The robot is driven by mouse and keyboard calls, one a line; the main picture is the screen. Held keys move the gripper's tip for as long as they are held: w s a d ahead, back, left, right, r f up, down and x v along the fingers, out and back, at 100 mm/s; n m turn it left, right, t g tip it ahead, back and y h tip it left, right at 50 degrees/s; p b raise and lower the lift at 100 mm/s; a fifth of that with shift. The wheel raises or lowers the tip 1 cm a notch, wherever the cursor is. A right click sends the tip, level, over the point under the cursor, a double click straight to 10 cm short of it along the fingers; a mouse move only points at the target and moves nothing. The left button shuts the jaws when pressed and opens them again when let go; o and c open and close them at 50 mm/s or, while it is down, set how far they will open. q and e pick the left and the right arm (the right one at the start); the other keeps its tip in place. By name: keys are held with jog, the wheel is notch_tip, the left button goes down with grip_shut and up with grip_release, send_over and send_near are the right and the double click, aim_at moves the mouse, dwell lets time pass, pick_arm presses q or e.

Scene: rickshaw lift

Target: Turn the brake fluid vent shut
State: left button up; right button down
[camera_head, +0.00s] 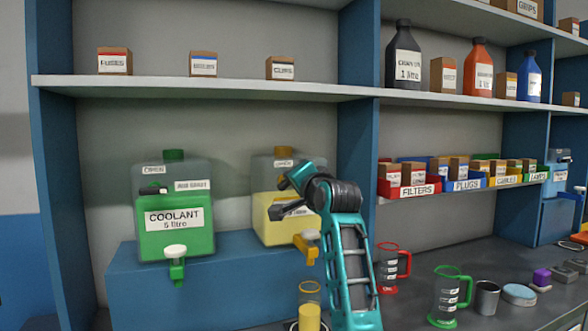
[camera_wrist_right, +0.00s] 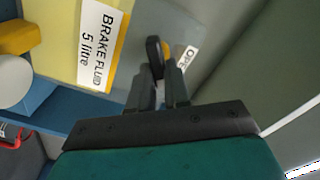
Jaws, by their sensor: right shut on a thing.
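The brake fluid container (camera_head: 268,231) is a yellow-filled tank on the blue ledge, behind my right gripper. In the right wrist view its label (camera_wrist_right: 101,45) reads BRAKE FLUID 5 litre. Its vent (camera_wrist_right: 153,56) is a small dark lever with a yellow part beside it, near a white OPEN tag (camera_wrist_right: 185,59). My right gripper (camera_head: 283,209) is at the upper front of the tank. In the right wrist view its dark fingers (camera_wrist_right: 164,78) are shut on the vent lever. The fingers hide part of the lever, and the head view does not show it clearly. My left gripper is out of view.
A green coolant container (camera_head: 176,244) with a white-knobbed tap stands to the left on the ledge (camera_head: 232,283). A yellow tap (camera_head: 305,247) juts out below the brake fluid tank. A measuring cup (camera_head: 309,314) with yellow contents stands below it. Jugs stand on the bench to the right.

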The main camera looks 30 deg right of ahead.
pick_arm(q)
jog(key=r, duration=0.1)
jog(key=p, duration=0.1)
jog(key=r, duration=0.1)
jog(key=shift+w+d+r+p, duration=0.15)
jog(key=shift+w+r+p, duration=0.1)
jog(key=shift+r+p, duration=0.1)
pick_arm(e)
jog(key=m, duration=0.6)
jog(key=shift+d+f+m, duration=0.15)
jog(key=shift+f+m, duration=0.2)
jog(key=shift+m, duration=0.05)
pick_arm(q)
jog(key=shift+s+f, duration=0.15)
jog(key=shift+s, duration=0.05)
pick_arm(e)
jog(key=c, duration=1.1)
grip_release()
pick_arm(q)
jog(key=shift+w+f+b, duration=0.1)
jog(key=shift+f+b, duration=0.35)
jog(key=shift+b, duration=0.1)
pick_arm(e)
jog(key=v, duration=1.3)
jog(key=shift+d+f, duration=0.1)
